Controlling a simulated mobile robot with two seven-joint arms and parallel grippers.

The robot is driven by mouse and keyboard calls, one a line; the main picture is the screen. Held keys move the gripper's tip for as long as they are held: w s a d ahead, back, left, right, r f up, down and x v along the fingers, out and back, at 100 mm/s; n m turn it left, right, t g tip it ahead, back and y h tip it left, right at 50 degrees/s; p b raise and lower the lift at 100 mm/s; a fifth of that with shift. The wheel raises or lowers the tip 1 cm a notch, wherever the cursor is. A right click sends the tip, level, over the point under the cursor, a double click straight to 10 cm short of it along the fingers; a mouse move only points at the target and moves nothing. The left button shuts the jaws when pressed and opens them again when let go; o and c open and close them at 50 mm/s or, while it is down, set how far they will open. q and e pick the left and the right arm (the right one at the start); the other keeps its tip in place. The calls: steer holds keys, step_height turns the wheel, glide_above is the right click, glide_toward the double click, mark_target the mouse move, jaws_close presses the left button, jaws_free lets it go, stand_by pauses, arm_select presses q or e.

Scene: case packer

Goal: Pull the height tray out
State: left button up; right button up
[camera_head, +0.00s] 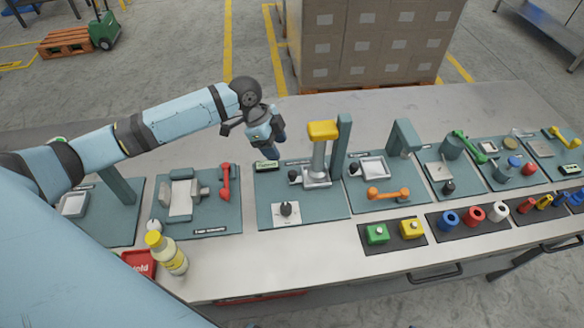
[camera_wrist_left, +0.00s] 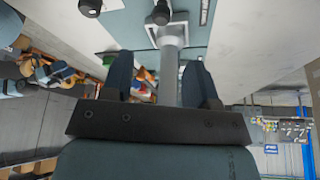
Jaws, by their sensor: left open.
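The task's height tray cannot be told for sure, as the labels are too small to read. One teal station has a grey column with a yellow top (camera_head: 322,130) and a black knob (camera_head: 286,208). The station to its right has a square pale tray (camera_head: 373,168) and an orange handle (camera_head: 388,194). My left gripper (camera_head: 270,138) is above the back left corner of the yellow-topped station, apart from it. In the left wrist view its two fingers (camera_wrist_left: 160,82) are apart with nothing held, and a grey column (camera_wrist_left: 170,55) shows beyond them.
To the left are a station with a red handle (camera_head: 225,182) and a yellow-capped bottle (camera_head: 166,253). To the right are green (camera_head: 377,234) and yellow (camera_head: 411,228) buttons and several coloured rings. Stacked cartons (camera_head: 365,40) stand behind the bench. The bench's back strip is mostly clear.

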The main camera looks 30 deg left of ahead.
mark_target(292, 173)
arm_select(q)
steer(key=p+x, duration=0.1)
steer(key=x, duration=1)
steer(key=shift+d+f, duration=0.1)
arm_select(e)
steer(key=shift+w+r, duration=0.35)
steer(key=shift+r, duration=0.4)
